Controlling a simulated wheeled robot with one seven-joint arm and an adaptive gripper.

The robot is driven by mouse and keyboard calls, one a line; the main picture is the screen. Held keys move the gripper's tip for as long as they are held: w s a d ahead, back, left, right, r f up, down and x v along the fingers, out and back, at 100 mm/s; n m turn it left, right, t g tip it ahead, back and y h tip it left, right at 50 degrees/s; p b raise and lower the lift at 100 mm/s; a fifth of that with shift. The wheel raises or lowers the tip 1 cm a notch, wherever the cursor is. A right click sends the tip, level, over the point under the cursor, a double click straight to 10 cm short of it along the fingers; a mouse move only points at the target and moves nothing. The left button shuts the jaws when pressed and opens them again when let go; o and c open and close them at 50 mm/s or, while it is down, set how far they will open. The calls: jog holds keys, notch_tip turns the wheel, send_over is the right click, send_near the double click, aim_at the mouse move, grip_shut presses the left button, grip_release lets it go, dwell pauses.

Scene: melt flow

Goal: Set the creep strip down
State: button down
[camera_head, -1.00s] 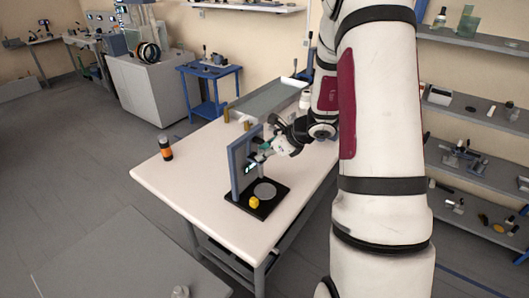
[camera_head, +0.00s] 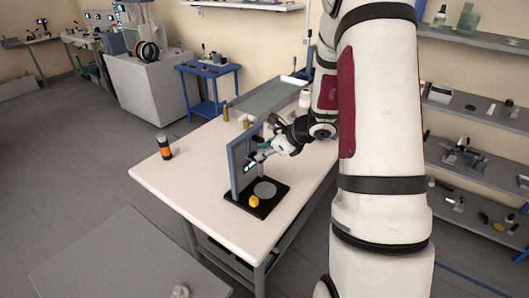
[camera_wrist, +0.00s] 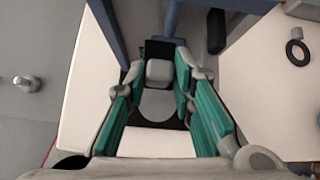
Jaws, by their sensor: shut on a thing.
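My gripper (camera_head: 262,156) is beside the blue upright frame (camera_head: 235,171) on the table, above its black base. In the wrist view my gripper's teal fingers (camera_wrist: 159,82) are closed in on a pale grey piece, which I take for the creep strip (camera_wrist: 159,71). Its full shape is hard to make out, and in the head view it is too small to tell apart from the fingertips. A grey round disc (camera_head: 265,189) lies on the black base (camera_head: 240,201), below my gripper.
The white table (camera_head: 190,187) has clear room to the left and front of the frame. A black and orange cylinder (camera_head: 164,147) stands near its left edge. A grey tray (camera_head: 262,101) lies at the back. A dark ring (camera_wrist: 298,52) lies at right in the wrist view.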

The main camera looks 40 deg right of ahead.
dwell(0.4)
jog(key=c, duration=1.3)
grip_release()
jog(key=v, duration=1.2)
